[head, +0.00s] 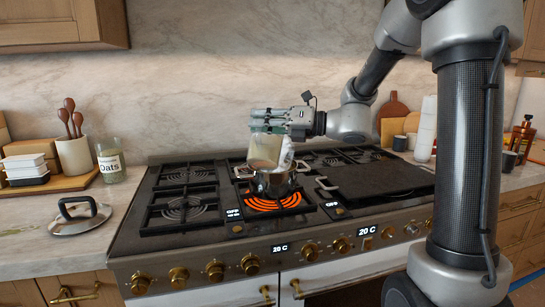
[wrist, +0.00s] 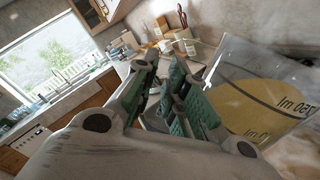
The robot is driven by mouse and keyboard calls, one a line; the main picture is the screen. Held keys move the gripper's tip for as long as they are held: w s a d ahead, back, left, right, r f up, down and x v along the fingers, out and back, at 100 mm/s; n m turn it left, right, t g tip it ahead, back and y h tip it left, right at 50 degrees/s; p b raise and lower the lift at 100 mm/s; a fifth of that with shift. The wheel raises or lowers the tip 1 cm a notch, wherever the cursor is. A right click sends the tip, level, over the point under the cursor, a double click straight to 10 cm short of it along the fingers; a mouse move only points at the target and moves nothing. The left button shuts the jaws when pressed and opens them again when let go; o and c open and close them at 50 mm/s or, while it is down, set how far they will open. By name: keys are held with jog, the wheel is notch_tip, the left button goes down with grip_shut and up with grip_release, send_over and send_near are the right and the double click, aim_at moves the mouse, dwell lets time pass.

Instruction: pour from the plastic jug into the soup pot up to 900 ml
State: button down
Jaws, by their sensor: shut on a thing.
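The plastic jug (head: 265,149) is clear, with a pale cream content. It is held above the soup pot, and its tilt is hard to judge. The metal soup pot (head: 273,184) stands on a glowing orange burner; its inside is mostly hidden. My gripper (head: 268,124) comes from the right and is shut on the jug near its top. In the wrist view, my gripper's green-padded fingers (wrist: 178,95) are close together, and the jug (wrist: 262,92) is at the right, with yellowish content and upside-down ml markings. I cannot make out a stream or the pot's level.
A pot lid (head: 80,216) lies on the left counter, near an oats jar (head: 111,160) and a utensil crock (head: 74,156). A dark griddle (head: 375,180) covers the stove's right side. Boards, a paper roll (head: 427,128) and bottles stand at the back right.

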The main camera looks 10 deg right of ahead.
jog(key=shift+r, duration=0.1)
jog(key=shift+w+d+r+m, duration=0.2)
jog(key=shift+w+m, duration=0.2)
jog(key=shift+m, duration=0.4)
jog(key=shift+w+d+m, duration=0.25)
jog(key=shift+w+m, duration=0.25)
jog(key=shift+m, duration=0.3)
jog(key=shift+w+d+m, duration=0.1)
jog(key=shift+w+m, duration=0.05)
jog(key=shift+m, duration=0.15)
jog(key=shift+w+d+m, duration=0.15)
jog(key=shift+w+m, duration=0.1)
jog(key=shift+m, duration=0.05)
